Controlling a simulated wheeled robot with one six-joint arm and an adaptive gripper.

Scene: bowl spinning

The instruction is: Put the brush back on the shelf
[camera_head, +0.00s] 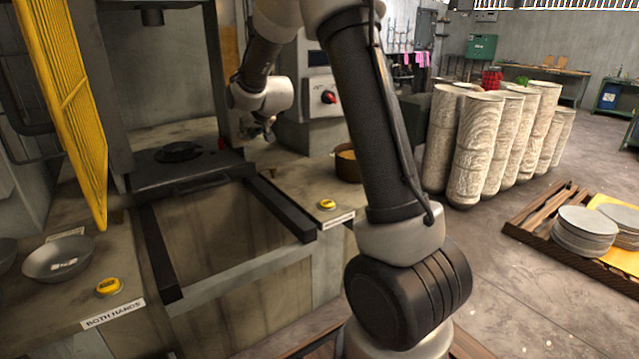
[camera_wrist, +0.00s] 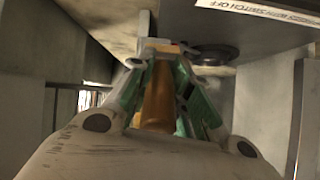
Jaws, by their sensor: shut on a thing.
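My gripper (camera_wrist: 166,70) shows in the wrist view with green-edged fingers. It is shut on an orange-brown brush (camera_wrist: 158,100), seen between the fingers; the brush's far end is hard to make out. In the head view my gripper (camera_head: 259,129) is small and partly hidden, between the press and the grey control box, above the worktop. The brush cannot be told apart there. I cannot identify the shelf with certainty in either view.
The press bed (camera_head: 185,172) and a yellow guard (camera_head: 62,95) are at the left. A grey control box (camera_head: 322,105) with a red knob stands beside my gripper. A brown pot (camera_head: 347,166), a metal bowl (camera_head: 58,259) and yellow buttons (camera_head: 327,204) are on the worktop.

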